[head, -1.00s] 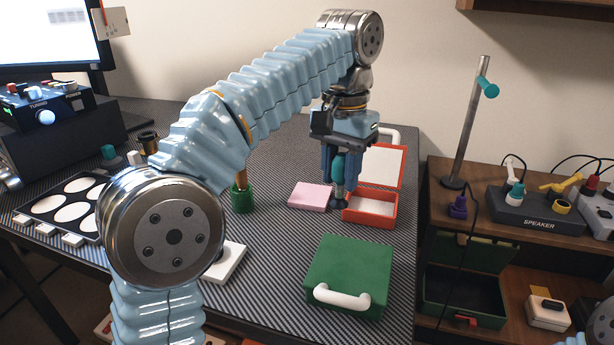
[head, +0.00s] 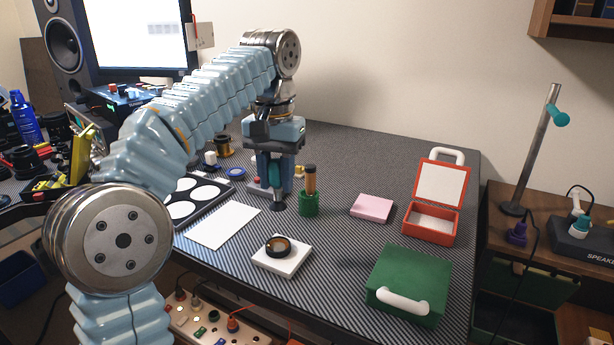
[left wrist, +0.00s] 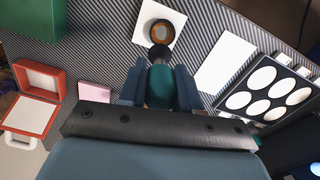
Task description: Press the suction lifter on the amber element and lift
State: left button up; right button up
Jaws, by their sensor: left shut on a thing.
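My left gripper (head: 273,178) is shut on the suction lifter (head: 276,188), a teal body with a dark cup pointing down. The lifter also shows between the fingers in the left wrist view (left wrist: 160,85). The amber element (head: 278,246) is a dark-rimmed ring with amber glass, lying on a white block (head: 283,262) at the front middle of the table. The lifter's cup hangs behind and apart from the element in the head view. In the left wrist view, the amber element (left wrist: 160,33) lies just beyond the cup. My right gripper is not in view.
A green cup with a brown-handled tool (head: 309,200) stands right of the lifter. A white sheet (head: 222,225) and a tray with white circles (head: 205,205) lie left. A pink block (head: 372,207), an open red box (head: 430,222) and a green case (head: 408,283) are right.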

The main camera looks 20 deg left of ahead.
aim_at(275, 205)
pick_arm(q)
jog(key=shift+s+a+f, duration=0.15)
jog(key=shift+a, duration=0.1)
jog(key=shift+f, duration=0.3)
notch_tip(275, 205, down, 6)
jog(key=shift+r+b, duration=0.15)
jog(key=shift+b, duration=0.5)
jog(key=shift+f+b, duration=0.55)
jog(key=shift+f, duration=0.1)
jog(key=shift+p, duration=0.3)
jog(key=shift+f+b, duration=0.4)
jog(key=shift+f, duration=0.2)
dwell(1.2)
jog(key=shift+r+p, duration=1.35)
jog(key=shift+r, duration=4.15)
